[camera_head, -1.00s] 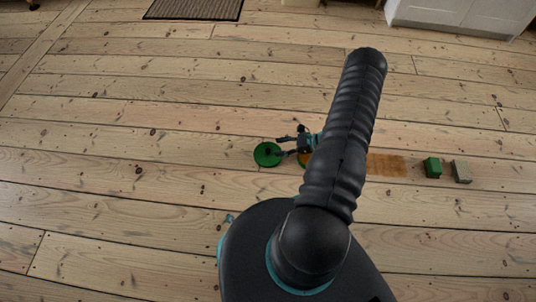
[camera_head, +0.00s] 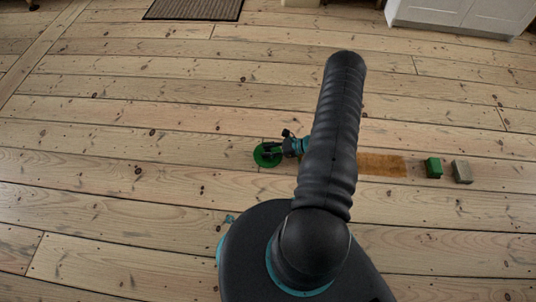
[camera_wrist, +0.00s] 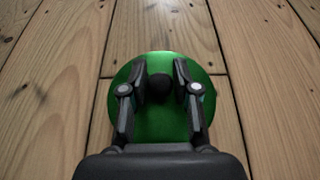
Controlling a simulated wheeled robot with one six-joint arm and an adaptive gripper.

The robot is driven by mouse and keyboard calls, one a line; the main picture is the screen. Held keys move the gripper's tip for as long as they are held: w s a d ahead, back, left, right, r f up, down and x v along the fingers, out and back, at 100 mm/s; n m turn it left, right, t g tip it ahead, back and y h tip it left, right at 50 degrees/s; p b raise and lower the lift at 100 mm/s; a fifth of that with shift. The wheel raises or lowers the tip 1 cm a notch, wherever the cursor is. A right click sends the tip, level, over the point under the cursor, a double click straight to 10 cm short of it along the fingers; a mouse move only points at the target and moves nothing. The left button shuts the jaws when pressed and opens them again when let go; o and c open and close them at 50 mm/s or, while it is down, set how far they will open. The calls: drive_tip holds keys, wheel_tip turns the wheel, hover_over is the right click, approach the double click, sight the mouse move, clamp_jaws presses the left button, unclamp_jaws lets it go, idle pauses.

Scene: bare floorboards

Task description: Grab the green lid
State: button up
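The green lid (camera_head: 267,160) is a round, shiny disc lying on the floorboards left of my arm. In the wrist view the lid (camera_wrist: 160,122) has a dark round knob (camera_wrist: 160,84) at its middle. My gripper (camera_wrist: 160,76) is over the lid, its two fingers on either side of the knob with small gaps visible, so it is open. In the head view my gripper (camera_head: 270,150) reaches over the lid from the right. Whether the fingers touch the lid's surface cannot be told.
An orange-brown patch (camera_head: 382,165) lies on the floor right of my arm. Further right stand a green block (camera_head: 433,168) and a grey-brown block (camera_head: 462,172). A dark mat (camera_head: 194,9) and a white cabinet (camera_head: 462,14) are at the back. Floor left of the lid is clear.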

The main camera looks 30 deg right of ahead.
clamp_jaws()
drive_tip(key=shift+r, duration=0.1)
